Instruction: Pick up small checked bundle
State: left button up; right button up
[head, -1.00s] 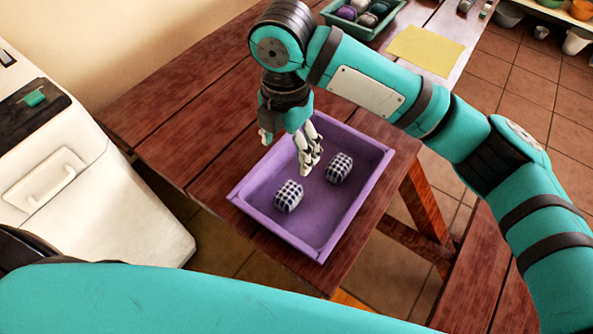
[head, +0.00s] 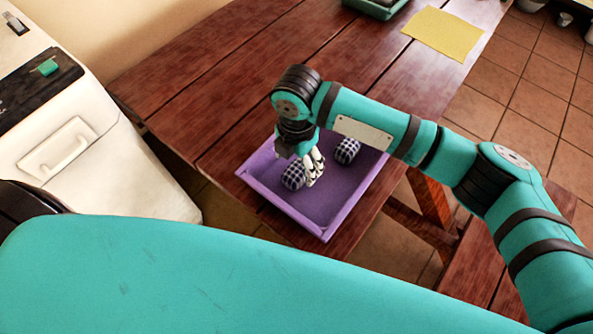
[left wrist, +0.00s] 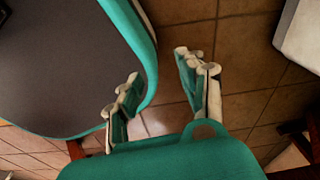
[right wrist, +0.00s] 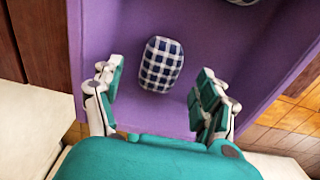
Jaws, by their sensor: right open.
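Two navy-and-white checked bundles lie in a purple tray (head: 333,205). The nearer bundle (head: 293,176) is at the tray's left; the other bundle (head: 347,150) is farther right and partly behind my arm. My right gripper (head: 314,172) is over the tray, right beside the nearer bundle. In the right wrist view, a bundle (right wrist: 161,64) lies just beyond and between the open fingers of the right gripper (right wrist: 158,98), with nothing held. The edge of another bundle (right wrist: 243,2) shows at the top. My left gripper (left wrist: 165,85) is open and empty above the tiled floor.
The tray stands on a dark red wooden table (head: 215,95). A yellow cloth (head: 444,33) lies farther back, near a green tray (head: 375,8) cut by the frame. A white appliance (head: 85,150) stands at the left. The table's middle is clear.

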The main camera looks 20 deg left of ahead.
aim_at(297, 168)
notch_tip(297, 168, down, 3)
jog(key=shift+s+r, duration=0.15)
jog(key=shift+f, duration=0.55)
pick_arm(q)
jog(key=shift+s+r, duration=0.15)
jog(key=shift+s, duration=0.55)
pick_arm(e)
jog(key=c, duration=1.4)
